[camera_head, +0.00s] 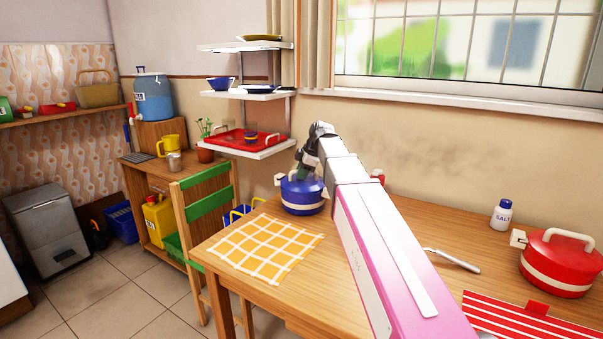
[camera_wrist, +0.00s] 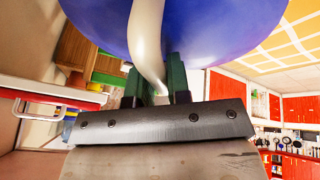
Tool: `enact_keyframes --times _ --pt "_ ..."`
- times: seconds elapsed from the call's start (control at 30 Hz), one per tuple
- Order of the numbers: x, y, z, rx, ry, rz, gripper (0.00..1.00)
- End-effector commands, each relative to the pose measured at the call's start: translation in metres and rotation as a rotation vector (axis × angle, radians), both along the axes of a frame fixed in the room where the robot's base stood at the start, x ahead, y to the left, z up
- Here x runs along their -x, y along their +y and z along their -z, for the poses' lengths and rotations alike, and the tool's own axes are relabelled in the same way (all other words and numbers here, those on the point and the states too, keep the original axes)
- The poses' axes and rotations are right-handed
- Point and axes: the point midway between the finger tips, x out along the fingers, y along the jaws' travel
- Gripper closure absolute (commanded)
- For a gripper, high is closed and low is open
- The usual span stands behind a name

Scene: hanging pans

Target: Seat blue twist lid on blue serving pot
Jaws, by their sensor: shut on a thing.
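The blue serving pot (camera_head: 302,209) with a cream band stands on the wooden table near the back wall, left of my arm. The blue twist lid (camera_head: 298,183) is over the pot's top; I cannot tell whether it is fully down in the rim. My gripper (camera_head: 304,170) is above the lid. In the wrist view its green fingers (camera_wrist: 154,88) are closed around the lid's cream handle (camera_wrist: 147,40), and the blue lid (camera_wrist: 215,28) fills the top.
A yellow checked mat (camera_head: 265,248) lies left of my arm. A red lidded pot (camera_head: 560,264), salt shaker (camera_head: 502,214), spoon (camera_head: 452,260) and red striped cloth (camera_head: 520,318) are on the right. A shelf with a red tray (camera_head: 245,140) hangs behind the pot's left.

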Motion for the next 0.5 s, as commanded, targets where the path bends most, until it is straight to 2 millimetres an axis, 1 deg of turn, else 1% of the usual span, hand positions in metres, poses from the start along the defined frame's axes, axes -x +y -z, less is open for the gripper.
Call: enact_keyframes --times 0.2,0.23,0.3,0.5 --pt "0.0000 0.0000 -0.0002 0.000 0.000 0.000 1.00" --pt "0.0000 0.0000 -0.0002 0.000 0.000 0.000 0.73" --pt "0.0000 0.0000 -0.0002 0.000 0.000 0.000 0.53" --pt "0.0000 0.0001 -0.0001 0.000 0.000 0.000 0.53"
